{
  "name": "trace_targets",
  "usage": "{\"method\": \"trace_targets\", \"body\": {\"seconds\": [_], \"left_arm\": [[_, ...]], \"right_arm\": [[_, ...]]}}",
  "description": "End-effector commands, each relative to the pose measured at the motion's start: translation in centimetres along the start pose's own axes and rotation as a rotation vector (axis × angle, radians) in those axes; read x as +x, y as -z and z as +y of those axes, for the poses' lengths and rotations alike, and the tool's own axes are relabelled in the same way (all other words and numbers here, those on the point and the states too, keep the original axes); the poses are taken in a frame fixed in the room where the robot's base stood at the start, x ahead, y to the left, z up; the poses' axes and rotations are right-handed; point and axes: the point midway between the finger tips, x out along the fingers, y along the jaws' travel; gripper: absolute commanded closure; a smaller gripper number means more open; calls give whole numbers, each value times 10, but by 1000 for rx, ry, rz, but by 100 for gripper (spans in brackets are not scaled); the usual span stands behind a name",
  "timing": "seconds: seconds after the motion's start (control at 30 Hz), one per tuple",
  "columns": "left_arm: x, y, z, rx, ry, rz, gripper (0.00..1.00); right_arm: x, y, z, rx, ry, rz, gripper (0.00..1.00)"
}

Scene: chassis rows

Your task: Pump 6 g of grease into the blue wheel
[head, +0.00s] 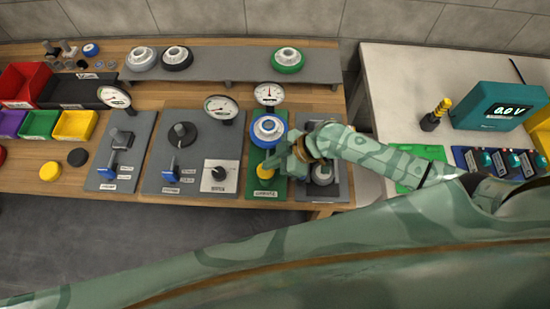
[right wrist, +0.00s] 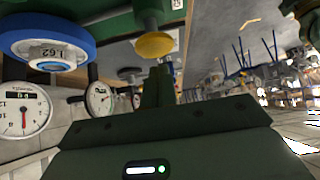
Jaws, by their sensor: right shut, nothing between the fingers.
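The blue wheel (head: 268,128), blue-rimmed with a pale hub, sits on the green station plate (head: 257,191) in the head view. It also shows in the right wrist view (right wrist: 45,50), upside down, with a tag that seems to read 1.62. A yellow round button (head: 265,171) stands in front of the wheel and shows in the right wrist view (right wrist: 155,45). A dial gauge (head: 268,93) stands behind the wheel. My right gripper (head: 272,163) is shut and empty, its tips close beside the yellow button; contact cannot be told. My left gripper is not visible.
Grey stations with gauges and blue handles stand left of the green plate, one with a black knob (head: 219,174). A rear shelf (head: 225,66) holds other wheels, one green (head: 288,61). Coloured bins (head: 74,125) are at the left. A white table (head: 400,75) with a teal meter (head: 500,105) is right.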

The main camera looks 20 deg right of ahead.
Motion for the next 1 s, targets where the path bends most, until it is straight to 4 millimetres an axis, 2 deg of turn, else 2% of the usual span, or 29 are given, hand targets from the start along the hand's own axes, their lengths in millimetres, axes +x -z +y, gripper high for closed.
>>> {"method": "trace_targets", "body": {"seconds": [0.03, 0.2, 0.4, 0.6, 1.0], "left_arm": [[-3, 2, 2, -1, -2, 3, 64], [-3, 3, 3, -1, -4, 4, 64], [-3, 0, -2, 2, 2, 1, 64], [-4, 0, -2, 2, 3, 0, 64], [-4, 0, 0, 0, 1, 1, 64]], "right_arm": [[-17, 0, 2, -4, -5, -3, 100], [-55, -2, 2, -4, -4, -2, 100], [-87, -1, 3, -2, -4, 2, 100], [-98, 0, 2, -1, -4, 3, 100], [-99, 0, 2, -1, -4, 4, 100]]}}
